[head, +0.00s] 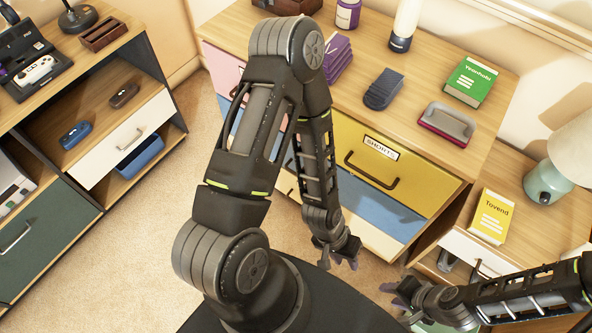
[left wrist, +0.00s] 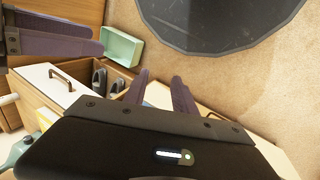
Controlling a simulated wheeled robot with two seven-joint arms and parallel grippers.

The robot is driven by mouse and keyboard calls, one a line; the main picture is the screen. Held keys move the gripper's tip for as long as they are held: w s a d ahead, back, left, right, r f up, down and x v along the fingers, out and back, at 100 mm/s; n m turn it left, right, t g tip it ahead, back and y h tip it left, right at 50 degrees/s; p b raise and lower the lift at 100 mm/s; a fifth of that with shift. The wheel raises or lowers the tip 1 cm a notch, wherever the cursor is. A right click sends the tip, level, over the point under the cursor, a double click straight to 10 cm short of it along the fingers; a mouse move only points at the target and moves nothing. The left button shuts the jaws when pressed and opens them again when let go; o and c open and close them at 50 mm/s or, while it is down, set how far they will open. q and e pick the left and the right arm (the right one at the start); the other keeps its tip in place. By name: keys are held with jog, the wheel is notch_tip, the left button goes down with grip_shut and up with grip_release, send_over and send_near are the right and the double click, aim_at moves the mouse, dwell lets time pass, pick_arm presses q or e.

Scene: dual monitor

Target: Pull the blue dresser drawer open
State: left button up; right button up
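The blue drawer (head: 376,207) is a wide front in the dresser (head: 480,135), below the yellow and pink drawers. Its front looks flush, and my left arm hides its middle in the head view. My left gripper (head: 345,263) hangs low in front of the dresser, below the blue front and apart from it. Its purple fingers are spread and empty, as the left wrist view (left wrist: 160,90) also shows. My right gripper (head: 393,295) is to its right, near the small cabinet, with its fingers apart and nothing between them.
The yellow drawer (head: 385,165) has a dark handle and a "SHORTS" label. A small cabinet with a lamp (head: 566,165) stands at the right; its white drawer (left wrist: 50,85) is open with shoes inside. A shelf unit (head: 100,100) stands left. Carpet (head: 150,235) is clear between.

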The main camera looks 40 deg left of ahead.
pick_arm(q)
jog(key=w+a+f+n+y+b, duration=0.2)
jog(key=w+a+f+n+b, duration=0.6)
jog(key=w+a, duration=0.4)
jog(key=n+t+y+b, duration=0.1)
jog(key=n+y+b, duration=0.1)
jog(key=n+b, duration=0.65)
send_near(296, 173)
jog(key=shift+s+d, duration=0.15)
jog(key=shift+s, duration=0.05)
jog(key=shift+w+f+b, duration=0.25)
jog(key=shift+f+b, duration=0.15)
jog(key=shift+f, duration=0.9)
jog(key=shift+w+f+b, duration=0.25)
jog(key=shift+f+b, duration=0.15)
jog(key=shift+f, duration=0.9)
jog(key=shift+w+f+b, duration=0.25)
jog(key=shift+f+b, duration=0.15)
jog(key=shift+f, duration=0.9)
grip_shut()
